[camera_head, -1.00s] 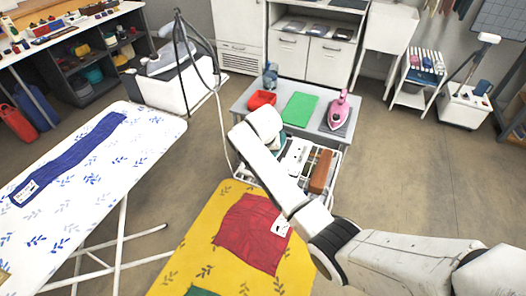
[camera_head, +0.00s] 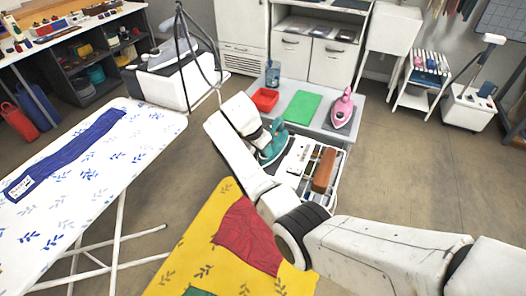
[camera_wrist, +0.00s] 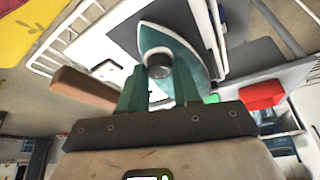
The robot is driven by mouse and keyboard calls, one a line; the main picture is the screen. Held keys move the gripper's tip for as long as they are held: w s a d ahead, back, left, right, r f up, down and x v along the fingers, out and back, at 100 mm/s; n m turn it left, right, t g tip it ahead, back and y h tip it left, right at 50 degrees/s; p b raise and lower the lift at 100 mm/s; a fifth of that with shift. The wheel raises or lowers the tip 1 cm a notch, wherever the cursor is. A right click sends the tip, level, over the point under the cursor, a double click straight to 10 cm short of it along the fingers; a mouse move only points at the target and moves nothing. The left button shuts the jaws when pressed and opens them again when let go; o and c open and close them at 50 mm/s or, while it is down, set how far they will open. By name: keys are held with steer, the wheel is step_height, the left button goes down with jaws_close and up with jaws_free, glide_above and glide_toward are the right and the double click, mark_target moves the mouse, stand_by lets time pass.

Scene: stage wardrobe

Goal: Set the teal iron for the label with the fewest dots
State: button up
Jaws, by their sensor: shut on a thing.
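The teal iron (camera_head: 274,146) stands at the left of the white wire rack below the grey table. In the wrist view the teal iron (camera_wrist: 185,45) fills the upper middle, with a dark round dial (camera_wrist: 159,71) on it. My gripper (camera_wrist: 160,78) is shut on the dial, one finger on each side. The dial's marks cannot be read. A blue cloth (camera_head: 66,152) with a white label (camera_head: 20,188) lies on the patterned ironing board. A red cloth (camera_head: 247,238) lies on the yellow board, its label hidden by my arm. Label dots are too small to count.
The grey table (camera_head: 325,125) holds a red tray (camera_head: 265,99), a green mat (camera_head: 302,106) and a pink iron (camera_head: 343,108). A brown block (camera_head: 324,170) lies in the rack (camera_head: 337,180) right of the teal iron. Floor at the right is open.

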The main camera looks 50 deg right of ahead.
steer(key=shift+m+b, duration=0.3)
steer(key=shift+m, duration=0.2)
steer(key=o, duration=1.1)
steer(key=shift+r, duration=0.1)
steer(key=shift+g, duration=0.3)
steer(key=b+v, duration=0.1)
steer(key=v, duration=0.9)
steer(key=shift+a+r, duration=0.2)
steer(key=shift+r, duration=0.05)
